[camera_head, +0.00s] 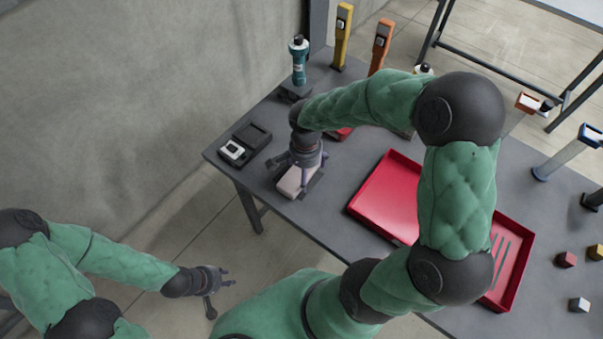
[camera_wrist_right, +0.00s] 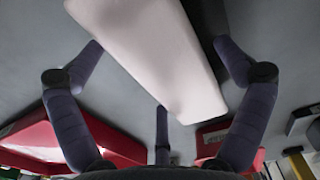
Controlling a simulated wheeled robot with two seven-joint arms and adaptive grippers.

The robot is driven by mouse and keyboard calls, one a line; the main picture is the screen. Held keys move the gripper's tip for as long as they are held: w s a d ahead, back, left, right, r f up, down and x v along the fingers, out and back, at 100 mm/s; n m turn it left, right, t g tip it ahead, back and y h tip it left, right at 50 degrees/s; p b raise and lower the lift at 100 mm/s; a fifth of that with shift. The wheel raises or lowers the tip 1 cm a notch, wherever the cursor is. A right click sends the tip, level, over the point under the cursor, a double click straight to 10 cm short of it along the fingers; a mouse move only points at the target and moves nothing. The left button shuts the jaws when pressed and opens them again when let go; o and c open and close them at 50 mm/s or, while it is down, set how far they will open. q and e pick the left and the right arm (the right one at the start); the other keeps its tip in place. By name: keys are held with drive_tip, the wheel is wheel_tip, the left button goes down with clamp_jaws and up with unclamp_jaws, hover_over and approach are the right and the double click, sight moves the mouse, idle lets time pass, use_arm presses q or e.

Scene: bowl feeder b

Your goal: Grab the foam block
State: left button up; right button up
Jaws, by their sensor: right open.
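The foam block (camera_head: 292,184) is a pale, pinkish-white block on the grey table near its left front edge. In the right wrist view the foam block (camera_wrist_right: 150,45) fills the upper middle and runs from upper left to lower right. My right gripper (camera_head: 299,168) is above it and hides part of it. In the wrist view its fingers are spread, with one to each side of the block and gaps showing; they do not grip it. My left gripper (camera_head: 222,287) hangs empty off the table at lower left, its fingers spread apart.
A dark tray with a white device (camera_head: 233,151) lies left of the block. A red tray (camera_head: 379,194) is to the right, partly behind my right arm. A teal bottle-like item (camera_head: 299,62) and yellow (camera_head: 342,36) and orange (camera_head: 381,46) posts stand behind.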

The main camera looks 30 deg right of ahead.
drive_tip(key=c, duration=0.7)
drive_tip(key=shift+c, duration=0.2)
drive_tip(key=shift+r, duration=0.1)
